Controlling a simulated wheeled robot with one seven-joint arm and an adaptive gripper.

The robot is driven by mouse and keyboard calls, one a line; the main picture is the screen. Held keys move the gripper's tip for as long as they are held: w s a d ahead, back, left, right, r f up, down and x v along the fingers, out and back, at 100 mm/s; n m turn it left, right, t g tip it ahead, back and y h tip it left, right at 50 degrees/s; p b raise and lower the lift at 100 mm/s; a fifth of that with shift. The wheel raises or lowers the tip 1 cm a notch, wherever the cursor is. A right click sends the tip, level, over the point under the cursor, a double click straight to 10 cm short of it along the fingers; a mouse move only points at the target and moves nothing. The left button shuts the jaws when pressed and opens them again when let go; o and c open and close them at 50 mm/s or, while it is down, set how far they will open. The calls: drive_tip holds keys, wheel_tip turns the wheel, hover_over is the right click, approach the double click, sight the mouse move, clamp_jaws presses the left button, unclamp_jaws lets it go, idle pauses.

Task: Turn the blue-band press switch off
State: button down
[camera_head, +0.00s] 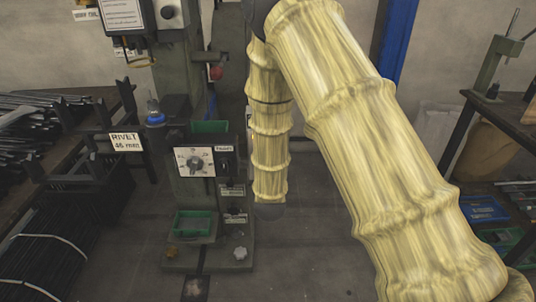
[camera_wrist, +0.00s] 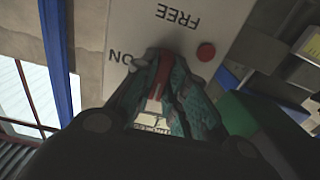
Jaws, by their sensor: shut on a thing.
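In the wrist view my gripper (camera_wrist: 165,64) has teal fingers closed around a narrow red switch lever (camera_wrist: 162,76). The lever stands in front of a pale panel (camera_wrist: 180,30) with the upside-down words FREE and ON. The ON mark is just left of the fingers, and a red round button or lamp (camera_wrist: 206,51) is to the right. In the head view a grey-green press (camera_head: 190,225) has a blue band (camera_head: 155,118) around a part at its left. My gripper and the held switch are hidden there behind my yellow-sleeved arm.
A dial plate (camera_head: 195,162) and green trays (camera_head: 193,223) are on the press. A rack of dark rods (camera_head: 45,262) stands at left, with a RIVET 46 mm sign (camera_head: 126,141). A blue post (camera_head: 398,40) is behind my arm. Some floor (camera_head: 310,260) is clear.

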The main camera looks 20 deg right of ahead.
drive_tip(key=shift+f, duration=0.15)
drive_tip(key=c, duration=1.4)
unclamp_jaws()
drive_tip(key=shift+c, duration=0.2)
drive_tip(key=shift+s, duration=0.15)
drive_tip(key=v, duration=1.1)
drive_tip(key=shift+s, duration=0.35)
drive_tip(key=shift+a, duration=0.15)
